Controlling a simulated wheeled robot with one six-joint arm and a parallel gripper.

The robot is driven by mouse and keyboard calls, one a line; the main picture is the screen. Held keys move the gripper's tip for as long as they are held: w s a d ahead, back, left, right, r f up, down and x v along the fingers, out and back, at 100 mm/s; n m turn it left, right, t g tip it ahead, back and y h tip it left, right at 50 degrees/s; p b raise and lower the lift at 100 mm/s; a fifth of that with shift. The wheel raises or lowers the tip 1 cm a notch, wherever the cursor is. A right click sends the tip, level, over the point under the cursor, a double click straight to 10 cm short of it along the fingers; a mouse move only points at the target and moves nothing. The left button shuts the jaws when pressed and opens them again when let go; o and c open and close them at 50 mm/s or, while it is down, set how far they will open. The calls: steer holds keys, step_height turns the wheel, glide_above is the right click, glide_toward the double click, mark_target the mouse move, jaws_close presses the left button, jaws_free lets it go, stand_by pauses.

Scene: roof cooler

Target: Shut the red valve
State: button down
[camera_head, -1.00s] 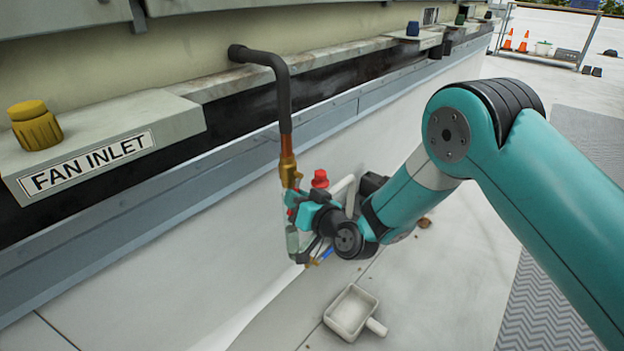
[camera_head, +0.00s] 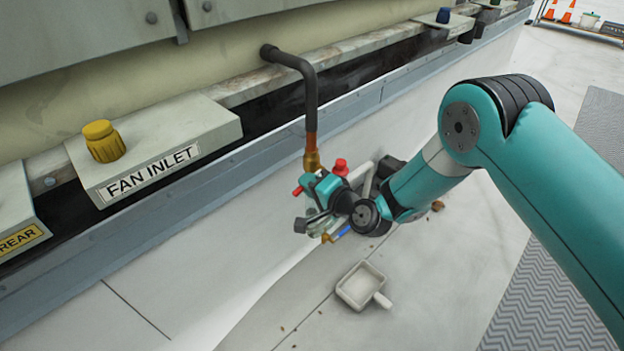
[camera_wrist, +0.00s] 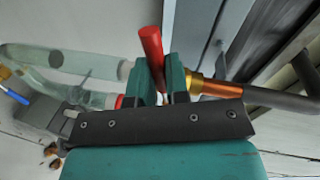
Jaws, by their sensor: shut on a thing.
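The red valve lever (camera_wrist: 150,45) stands between the two teal fingers of my gripper (camera_wrist: 161,76) in the wrist view. My gripper is shut on it, and its tip sticks out past the fingers. In the head view the lever's red end (camera_head: 297,191) shows at the left of my gripper (camera_head: 318,186), just below the brass fitting (camera_head: 312,160) of the bent pipe. The copper-coloured pipe part (camera_wrist: 214,88) runs right from the fingers in the wrist view. The valve body is mostly hidden by my gripper.
A second red knob (camera_head: 340,167) sits close behind my gripper. A clear hose (camera_wrist: 65,62) lies left of the fingers. A white scoop-like tray (camera_head: 362,284) is on the floor below. A yellow cap (camera_head: 103,141) stands on the FAN INLET ledge. The floor to the right is largely clear.

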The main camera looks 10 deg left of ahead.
steer(key=shift+s+r+m+g+p, duration=0.1)
steer(key=shift+r+m+g+p, duration=0.2)
steer(key=shift+r+m+p, duration=0.5)
steer(key=shift+a+f+m, duration=0.1)
steer(key=shift+f+m, duration=0.05)
steer(key=shift+m, duration=0.25)
steer(key=c, duration=1.1)
jaws_free()
steer(key=b+v, duration=1)
steer(key=v, duration=0.7)
steer(key=shift+d+f+b, duration=0.2)
steer(key=shift+d+b, duration=0.1)
